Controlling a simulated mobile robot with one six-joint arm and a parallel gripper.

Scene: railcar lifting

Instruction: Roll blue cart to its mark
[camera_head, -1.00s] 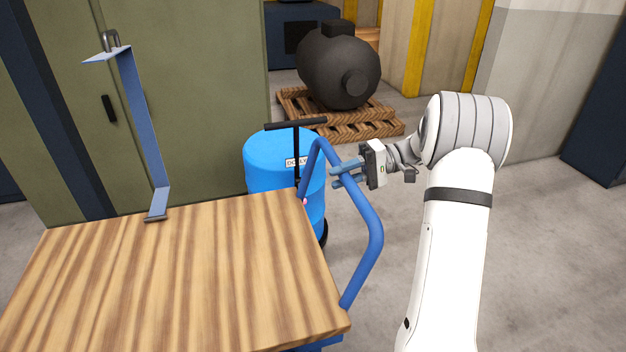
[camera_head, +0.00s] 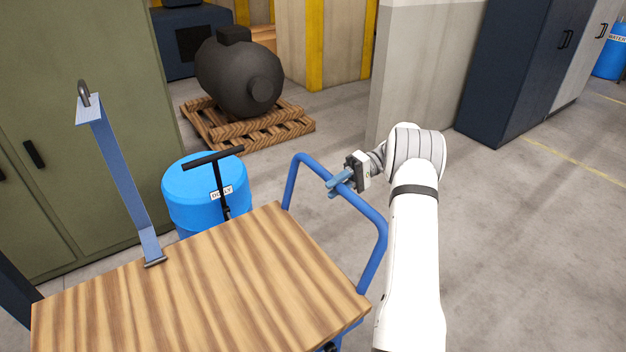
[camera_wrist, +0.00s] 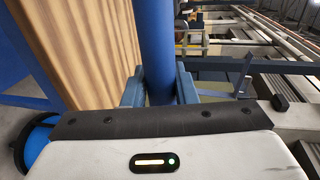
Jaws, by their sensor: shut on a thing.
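The blue cart has a wooden deck (camera_head: 200,285) and a blue tubular handle (camera_head: 374,262) at its right end. My gripper (camera_head: 341,183) is shut on the top bar of the handle. In the wrist view the blue handle tube (camera_wrist: 156,45) runs between the two fingers of my gripper (camera_wrist: 158,88), with the wooden deck (camera_wrist: 85,40) to the left. A blue strap-like bracket with a metal shackle (camera_head: 122,180) stands up from the deck's far left edge. The cart's wheels are mostly hidden. No floor mark for the cart is clearly visible.
A blue drum (camera_head: 190,195) with a black T-handle and a "DOLLY" label stands close behind the deck. A green cabinet (camera_head: 70,120) is at left. A dark tank (camera_head: 240,75) lies on a wooden pallet (camera_head: 270,130). The floor at right (camera_head: 520,250) is clear.

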